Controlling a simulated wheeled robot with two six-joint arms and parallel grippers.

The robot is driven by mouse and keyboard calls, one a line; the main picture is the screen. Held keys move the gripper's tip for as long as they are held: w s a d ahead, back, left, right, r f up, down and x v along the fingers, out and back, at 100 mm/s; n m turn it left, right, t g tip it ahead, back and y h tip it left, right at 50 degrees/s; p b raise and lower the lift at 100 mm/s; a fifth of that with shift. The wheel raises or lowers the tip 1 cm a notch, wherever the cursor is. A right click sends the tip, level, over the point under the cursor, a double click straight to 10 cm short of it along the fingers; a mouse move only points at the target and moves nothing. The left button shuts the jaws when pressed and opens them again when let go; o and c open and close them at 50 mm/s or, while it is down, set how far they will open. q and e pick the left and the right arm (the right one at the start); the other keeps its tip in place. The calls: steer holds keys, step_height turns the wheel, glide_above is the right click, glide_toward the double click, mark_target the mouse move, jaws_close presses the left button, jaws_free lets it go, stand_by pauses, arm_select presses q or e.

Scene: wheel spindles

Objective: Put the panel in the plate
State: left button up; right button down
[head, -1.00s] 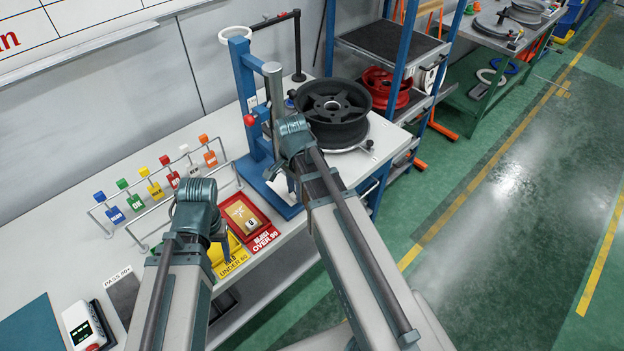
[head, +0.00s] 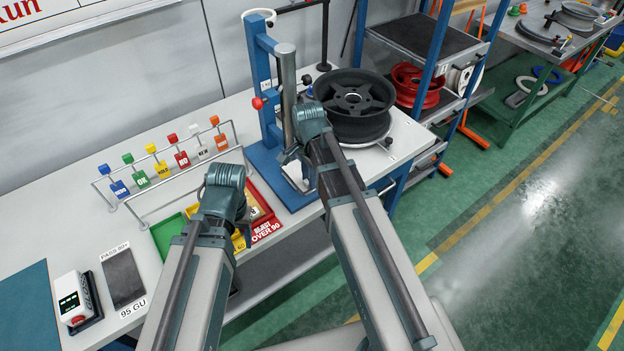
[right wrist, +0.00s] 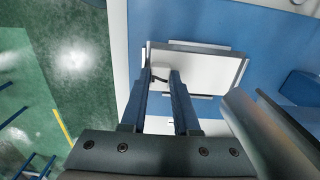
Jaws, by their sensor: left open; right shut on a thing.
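My right gripper (right wrist: 161,76) is shut; its two fingers reach a pale rectangular panel (right wrist: 212,72) in the right wrist view. The panel sits over a blue surface, with thin raised strips along its edges; I cannot tell whether it rests fully flat. In the head view a pale piece (head: 296,182) shows on the blue base plate (head: 268,163) beneath my right wrist, and my right arm hides most of the contact. My left gripper (head: 243,230) is open over the coloured trays, its fingertips mostly hidden by its own wrist.
A blue post (head: 262,85) and grey column stand on the base plate. A black wheel (head: 355,100) is to the right. Green (head: 165,236) and red (head: 266,228) trays lie left of the plate. A dark slab (head: 123,276) and a meter (head: 72,300) lie at left.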

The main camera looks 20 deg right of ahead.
arm_select(q)
steer(key=shift+a, duration=0.1)
arm_select(e)
steer(key=shift+a, duration=0.15)
arm_select(q)
steer(key=shift+f, duration=0.2)
arm_select(e)
steer(key=shift+f, duration=0.15)
arm_select(q)
steer(key=shift+r, duration=0.15)
arm_select(e)
steer(key=c, duration=0.7)
jaws_free()
steer(key=shift+o, duration=0.2)
arm_select(q)
steer(key=shift+r, duration=0.15)
arm_select(e)
steer(key=shift+r, duration=0.25)
step_height(320, 180, up, 12)
steer(key=p, duration=1.2)
arm_select(q)
step_height(320, 180, up, 12)
arm_select(e)
steer(key=s+a+n+h, duration=0.1)
steer(key=s+a+n, duration=0.9)
steer(key=s+n, duration=0.4)
steer(key=n, duration=0.3)
steer(key=shift+s+a+n, duration=0.2)
steer(key=shift+n, duration=0.2)
